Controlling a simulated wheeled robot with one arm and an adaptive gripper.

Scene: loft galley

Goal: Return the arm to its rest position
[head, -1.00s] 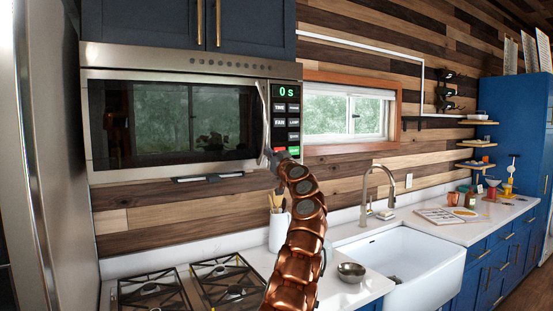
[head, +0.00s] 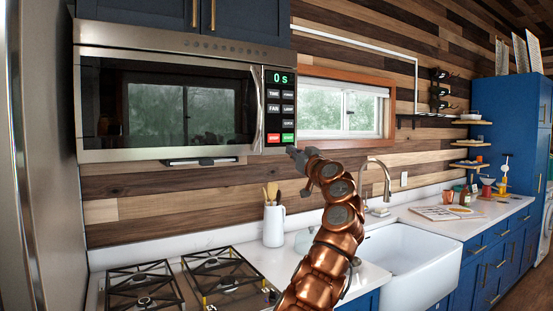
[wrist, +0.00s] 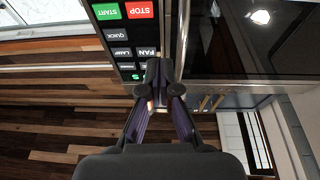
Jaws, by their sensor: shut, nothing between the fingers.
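My copper-coloured arm rises from the bottom of the head view to my gripper (head: 293,152), just below the microwave's button panel. In the wrist view my gripper (wrist: 163,92) has its dark fingers drawn together, with nothing held. The microwave (head: 165,100) hangs under dark blue cabinets, and its door looks shut. Its display reads 0 S. In the wrist view, the upside-down button panel (wrist: 125,40) and the door handle (wrist: 183,40) lie just beyond the fingertips. I cannot tell whether the fingertips touch it.
Below are a gas stove (head: 185,284), a white utensil jug (head: 274,225) and a white sink (head: 405,262) with a tall faucet (head: 387,180). A window (head: 335,108) is right of the microwave. A steel refrigerator side (head: 35,150) bounds the left. The air right of my arm looks clear.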

